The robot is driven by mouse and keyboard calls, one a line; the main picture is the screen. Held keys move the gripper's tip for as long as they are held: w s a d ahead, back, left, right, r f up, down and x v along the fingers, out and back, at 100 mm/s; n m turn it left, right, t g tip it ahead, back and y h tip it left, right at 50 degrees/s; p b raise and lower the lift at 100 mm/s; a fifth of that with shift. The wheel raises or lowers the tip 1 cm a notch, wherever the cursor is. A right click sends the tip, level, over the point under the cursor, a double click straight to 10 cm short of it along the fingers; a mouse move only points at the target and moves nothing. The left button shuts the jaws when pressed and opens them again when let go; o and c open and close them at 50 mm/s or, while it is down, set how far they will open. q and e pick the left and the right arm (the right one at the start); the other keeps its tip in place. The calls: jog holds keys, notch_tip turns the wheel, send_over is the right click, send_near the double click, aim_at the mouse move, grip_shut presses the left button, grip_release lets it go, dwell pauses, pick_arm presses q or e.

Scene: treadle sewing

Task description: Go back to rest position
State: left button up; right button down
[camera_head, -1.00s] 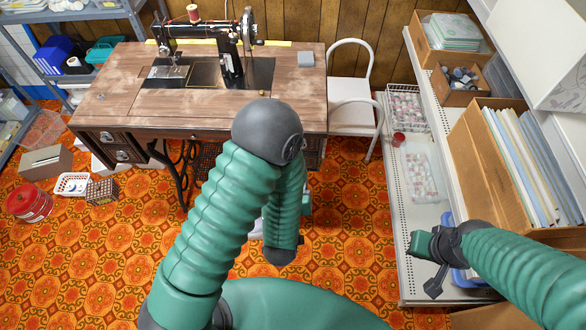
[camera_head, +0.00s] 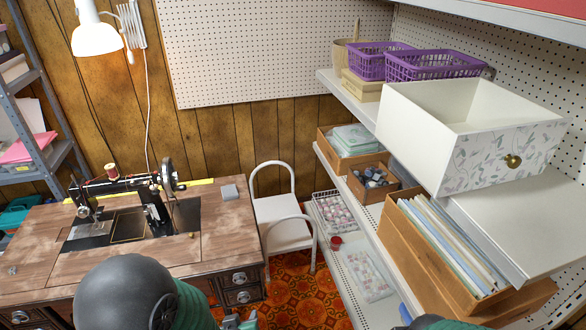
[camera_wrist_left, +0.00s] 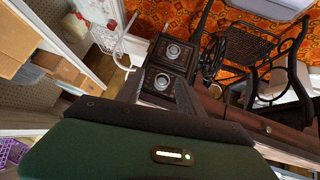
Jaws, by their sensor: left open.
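My left arm's dark grey joint and green sleeve stand at the bottom of the head view, in front of the sewing table. Only a small part of my left gripper (camera_head: 240,321) shows, low by the table's right side and cut by the bottom edge. It is open, and I see nothing held in it.
The wooden sewing table (camera_head: 225,220) carries a black sewing machine (camera_head: 150,205). Its drawers (camera_wrist_left: 165,80) and treadle (camera_wrist_left: 240,48) show in the wrist view. A white chair (camera_head: 283,236) stands beside it. Shelves at right hold an open white drawer (camera_head: 480,150) and purple baskets (camera_head: 435,66).

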pick_arm(q)
jog(key=s+a+r+m+g, duration=0.3)
jog(key=s+a+r+g, duration=0.25)
jog(key=s, duration=0.45)
jog(key=w+p+v, duration=0.2)
jog(key=p+v, duration=1.1)
jog(key=v, duration=0.1)
jog(key=shift+w+a+r+g, duration=0.25)
jog(key=shift+a+r+g, duration=0.2)
jog(key=shift+r, duration=0.2)
